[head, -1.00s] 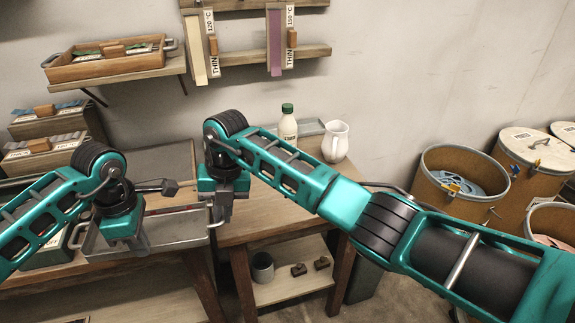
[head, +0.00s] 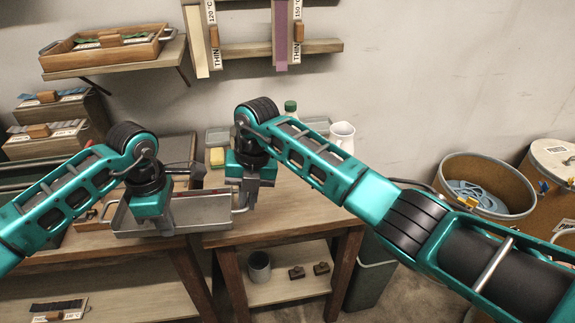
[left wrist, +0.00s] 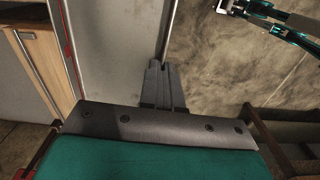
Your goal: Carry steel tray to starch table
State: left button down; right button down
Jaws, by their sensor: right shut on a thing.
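The shallow steel tray (head: 190,224) is held level in the head view. Its left part is in front of the left bench, and its right end reaches the left edge of the wooden table with the bottle and jug, apparently the starch table (head: 292,208). My left gripper (head: 165,226) is at the tray's near long side. In the left wrist view its fingers (left wrist: 163,82) are together on the tray's rim, with the tray floor (left wrist: 112,50) to the left. My right gripper (head: 242,202) is shut on the tray's right end handle. Whether the tray touches the table is unclear.
A green-capped bottle (head: 291,107) and white jug (head: 343,132) stand at the table's back, partly behind my right arm. A yellow block (head: 217,156) lies at its back left. Drums (head: 472,195) stand right. The table's front is bare.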

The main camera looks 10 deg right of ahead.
aim_at(276, 200)
jog(key=i+l, duration=0.1)
jog(key=l, duration=0.35)
jog(key=i+l+u, duration=0.1)
jog(key=l, duration=0.3)
jog(key=i+l, duration=0.1)
jog(key=l, duration=0.35)
